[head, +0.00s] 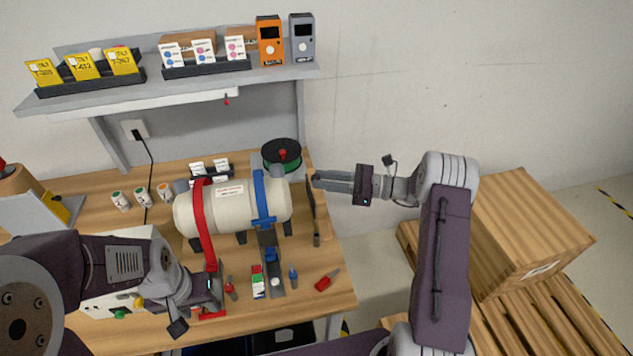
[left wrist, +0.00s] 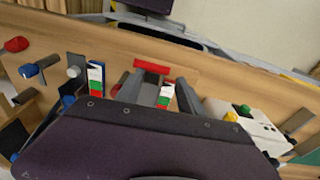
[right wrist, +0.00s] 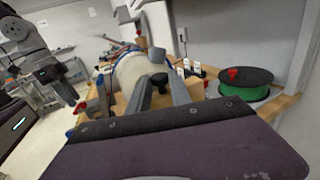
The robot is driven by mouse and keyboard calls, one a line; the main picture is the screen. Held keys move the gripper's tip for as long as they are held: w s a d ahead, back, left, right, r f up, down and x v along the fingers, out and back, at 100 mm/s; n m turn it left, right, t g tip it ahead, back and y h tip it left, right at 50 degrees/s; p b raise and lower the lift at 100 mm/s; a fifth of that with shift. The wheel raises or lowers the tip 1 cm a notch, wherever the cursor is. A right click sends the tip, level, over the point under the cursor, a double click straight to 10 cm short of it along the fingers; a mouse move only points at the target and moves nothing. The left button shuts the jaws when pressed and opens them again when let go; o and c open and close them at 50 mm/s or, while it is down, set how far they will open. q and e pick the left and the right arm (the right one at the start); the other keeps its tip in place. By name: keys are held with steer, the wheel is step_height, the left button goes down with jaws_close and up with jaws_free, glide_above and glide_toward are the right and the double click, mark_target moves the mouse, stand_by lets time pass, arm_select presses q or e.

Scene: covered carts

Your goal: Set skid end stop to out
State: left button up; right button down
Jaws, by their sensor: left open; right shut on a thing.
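A cream tank (head: 235,205) lies on its side on the bench, with a red strap (head: 203,225) and a blue strap (head: 263,200) over it. A dark upright lever (head: 311,205), apparently the skid end stop, stands at the tank's right end. My right gripper (head: 316,180) is at the top of this lever. In the right wrist view it is shut on a black knob (right wrist: 158,88), apparently the lever's top. My left gripper (head: 218,286) is open at the bench front, near the red strap's lower end. A red bar (left wrist: 151,67) shows beyond its fingers in the left wrist view.
A green spool (head: 282,155) stands behind the tank's right end. A red-white-green marked block (head: 258,282) and small red and blue handles are at the bench front. A shelf (head: 180,85) overhangs the back. A wooden crate (head: 530,235) stands right of the bench.

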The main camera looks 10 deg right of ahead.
steer(key=c, duration=1.5)
jaws_free()
steer(key=shift+a+r, duration=0.1)
arm_select(q)
steer(key=shift+a, duration=0.1)
arm_select(e)
steer(key=v, duration=0.9)
